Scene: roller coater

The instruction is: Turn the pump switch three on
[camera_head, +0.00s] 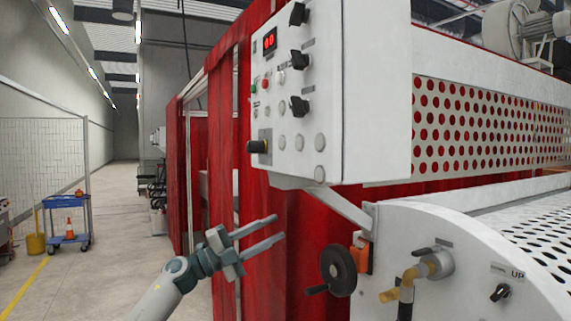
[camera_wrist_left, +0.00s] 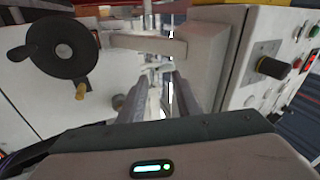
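A white control box (camera_head: 365,90) with a sloped front panel hangs at the upper middle of the head view. Three black rotary switches run down the panel's right side: a top one (camera_head: 297,14), a middle one (camera_head: 299,60) and a lower one (camera_head: 299,106). Their labels are too small to read, so I cannot tell which is pump switch three. My left gripper (camera_head: 281,227) is below the panel, apart from it and empty, its two fingers separated by a gap. In the left wrist view, the panel's black knob (camera_wrist_left: 272,67) shows at the right. My right gripper is not in view.
A black handwheel (camera_head: 338,270) and a yellow-handled valve (camera_head: 425,268) are right of my left gripper. A bracket arm (camera_head: 340,208) supports the box. Red curtains (camera_head: 225,130) hang behind. A blue cart (camera_head: 68,220) stands far left; the floor between is open.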

